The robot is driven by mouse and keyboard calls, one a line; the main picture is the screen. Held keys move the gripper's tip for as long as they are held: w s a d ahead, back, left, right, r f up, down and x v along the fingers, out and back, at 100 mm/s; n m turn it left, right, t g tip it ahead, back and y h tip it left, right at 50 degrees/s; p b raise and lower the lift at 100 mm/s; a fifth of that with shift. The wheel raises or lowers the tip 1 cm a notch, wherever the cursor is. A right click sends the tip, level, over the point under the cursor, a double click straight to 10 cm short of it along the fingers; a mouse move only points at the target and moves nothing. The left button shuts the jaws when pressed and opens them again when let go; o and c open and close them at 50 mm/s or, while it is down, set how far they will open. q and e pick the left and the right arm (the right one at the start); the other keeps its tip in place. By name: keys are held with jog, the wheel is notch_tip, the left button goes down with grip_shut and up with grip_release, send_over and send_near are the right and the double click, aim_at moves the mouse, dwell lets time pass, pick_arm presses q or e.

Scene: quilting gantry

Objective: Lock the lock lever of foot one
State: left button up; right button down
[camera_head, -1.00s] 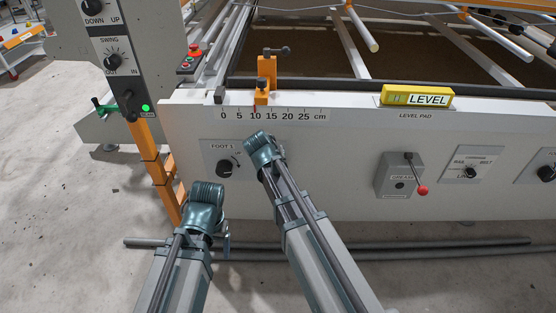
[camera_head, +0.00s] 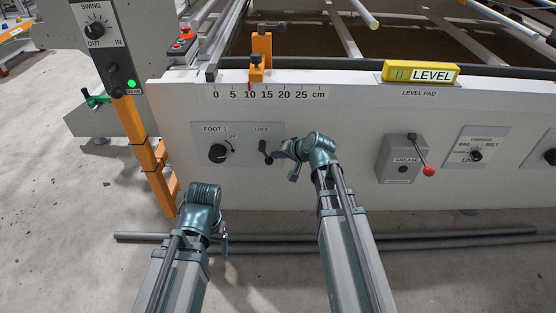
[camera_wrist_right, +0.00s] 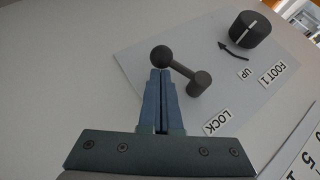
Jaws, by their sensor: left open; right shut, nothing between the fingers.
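The lock lever (camera_head: 264,150) of foot one is a small dark lever under the LOCK label on the FOOT 1 plate (camera_head: 240,135). In the right wrist view, the lever (camera_wrist_right: 181,69) has a ball end and a round pivot on the plate. My right gripper (camera_head: 276,153) is shut and empty, just right of the lever in the head view. In the wrist view its fingertips (camera_wrist_right: 160,73) are at the ball end; I cannot tell whether they touch. My left gripper (camera_head: 223,243) is open and low, in front of the panel and away from the lever.
The FOOT 1 knob (camera_head: 218,153) sits left of the lever. A grey grease box (camera_head: 398,159) with a red-ended handle is to the right. Above are a cm scale (camera_head: 268,93) and a yellow level (camera_head: 421,72). Pipes (camera_head: 440,239) lie on the floor.

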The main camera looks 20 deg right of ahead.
pick_arm(q)
notch_tip(320, 180, down, 2)
jog(key=shift+f+b, duration=0.25)
jog(key=shift+b, duration=0.45)
pick_arm(e)
jog(key=shift+a+f+y, duration=0.35)
jog(key=shift+f+y, duration=0.15)
jog(key=shift+f, duration=0.1)
pick_arm(q)
jog(key=shift+f, duration=0.2)
pick_arm(e)
jog(key=shift+w+a+f, duration=0.1)
jog(key=shift+a+f, duration=0.1)
